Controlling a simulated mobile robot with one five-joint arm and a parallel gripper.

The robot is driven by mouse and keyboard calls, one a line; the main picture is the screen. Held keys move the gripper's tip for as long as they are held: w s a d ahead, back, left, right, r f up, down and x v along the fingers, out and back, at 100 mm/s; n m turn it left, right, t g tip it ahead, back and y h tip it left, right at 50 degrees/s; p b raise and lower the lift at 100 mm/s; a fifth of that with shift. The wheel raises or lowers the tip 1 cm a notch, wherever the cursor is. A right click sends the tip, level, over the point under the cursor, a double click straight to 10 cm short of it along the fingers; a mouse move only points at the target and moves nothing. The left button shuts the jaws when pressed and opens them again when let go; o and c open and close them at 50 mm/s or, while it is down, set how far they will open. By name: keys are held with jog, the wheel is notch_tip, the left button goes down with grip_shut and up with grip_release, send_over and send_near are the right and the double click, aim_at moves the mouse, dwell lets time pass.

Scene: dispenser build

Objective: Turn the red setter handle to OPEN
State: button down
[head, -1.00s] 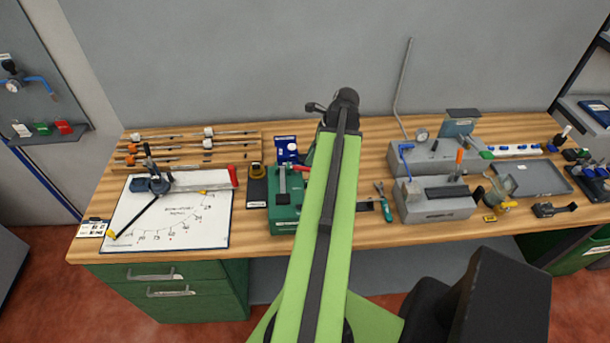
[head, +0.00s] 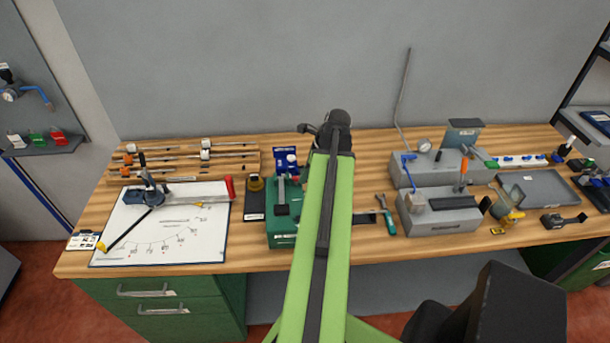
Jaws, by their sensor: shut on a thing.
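A green box (head: 282,232) stands on the bench left of my arm, with a grey, black-ended lever (head: 281,195) on its top. A red handle (head: 297,177) shows in a small part at the box's back right, close to my arm's edge; my arm covers the rest. I cannot read its position or any OPEN mark. My gripper is hidden behind my own green arm link, so its jaws and what they touch do not show.
A white board (head: 120,254) with a bending tool and another red-ended handle (head: 229,187) lies left. Grey blocks (head: 440,219), a grey tray (head: 536,190) and green-handled pliers (head: 389,222) lie right. Little bench is free around the green box.

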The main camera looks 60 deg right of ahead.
jog(key=shift+w+d+n, duration=0.1)
jog(key=shift+d+n, duration=0.2)
jog(key=shift+n, duration=0.3)
jog(key=shift+w+n+g+y, duration=0.1)
jog(key=shift+n+g+y, duration=0.3)
jog(key=shift+n, duration=0.6)
jog(key=c, duration=1.4)
grip_release()
